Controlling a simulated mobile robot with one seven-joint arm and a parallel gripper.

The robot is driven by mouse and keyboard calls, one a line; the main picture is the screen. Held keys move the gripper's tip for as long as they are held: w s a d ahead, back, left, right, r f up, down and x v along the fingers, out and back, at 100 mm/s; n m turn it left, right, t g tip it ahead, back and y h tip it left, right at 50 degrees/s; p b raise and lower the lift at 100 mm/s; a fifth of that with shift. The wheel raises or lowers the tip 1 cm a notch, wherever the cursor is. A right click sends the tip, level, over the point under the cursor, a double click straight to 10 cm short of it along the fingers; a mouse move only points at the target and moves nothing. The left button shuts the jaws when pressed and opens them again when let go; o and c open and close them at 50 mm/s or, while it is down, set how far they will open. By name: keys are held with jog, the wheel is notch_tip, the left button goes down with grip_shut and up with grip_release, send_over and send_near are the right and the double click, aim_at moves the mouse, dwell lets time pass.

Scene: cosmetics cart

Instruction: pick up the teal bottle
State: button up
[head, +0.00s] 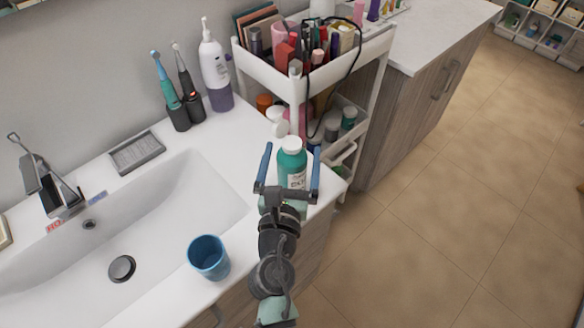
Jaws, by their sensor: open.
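The teal bottle (292,165) has a white cap and a pale label. It appears to stand upright near the right end of the white sink counter. My gripper (292,166) is open, with one blue finger to the left of the bottle and one to the right in the head view. The bottle shows between the fingers, with visible gaps on both sides. The palm of my gripper hides the lower part of the bottle. I cannot tell how deep the bottle sits between the fingers.
A white cart (293,84) full of cosmetics stands just behind the bottle. A blue cup (208,257) is on the counter's front edge at left. A purple-and-white bottle (215,70) and electric toothbrushes (171,95) stand along the wall. The floor at right is clear.

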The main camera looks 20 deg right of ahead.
grip_shut()
dwell(0.4)
jog(key=shift+r, duration=0.15)
